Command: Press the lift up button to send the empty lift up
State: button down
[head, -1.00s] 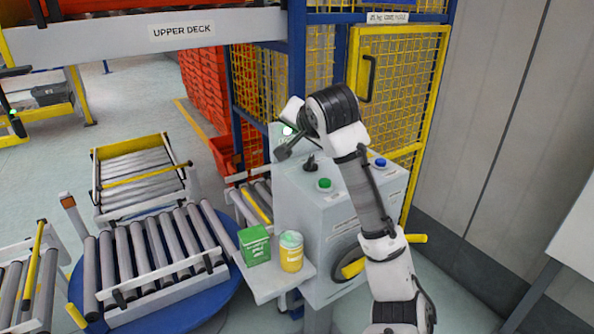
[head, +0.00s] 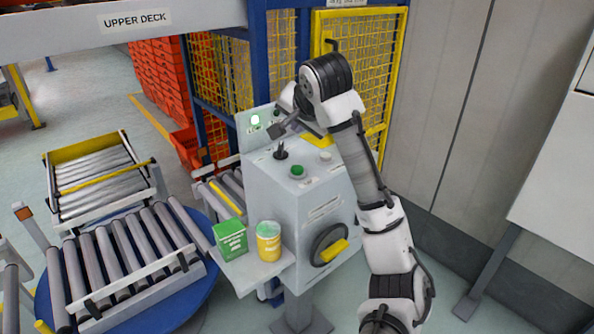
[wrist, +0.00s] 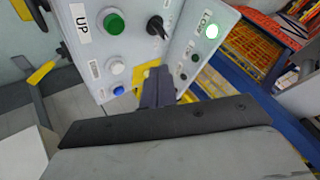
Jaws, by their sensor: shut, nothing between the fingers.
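The control box (head: 310,205) stands in the middle of the head view. Its sloped top carries a green button (head: 297,171), which also shows in the wrist view (wrist: 113,22) beside a label reading UP. A black selector knob (wrist: 157,27), a white button (wrist: 116,67) and a blue button (wrist: 118,90) share that panel. My gripper (head: 276,132) is shut and empty, above the back of the panel near the knob. In the wrist view its fingers (wrist: 157,85) are apart from the green button. A lamp (wrist: 212,31) on the upright plate glows green.
A green box (head: 230,238) and a yellow tin (head: 268,243) stand on a shelf (head: 262,274) left of the control box. Roller conveyors lie further left. A yellow mesh gate (head: 355,60) stands behind, with stacked orange totes (head: 158,75) at the back.

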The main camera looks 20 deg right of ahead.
aim_at(298, 171)
notch_tip(298, 171, down, 7)
jog(key=b, duration=0.5)
jog(key=shift+f, duration=0.4)
dwell(1.4)
jog(key=shift+f, duration=0.4)
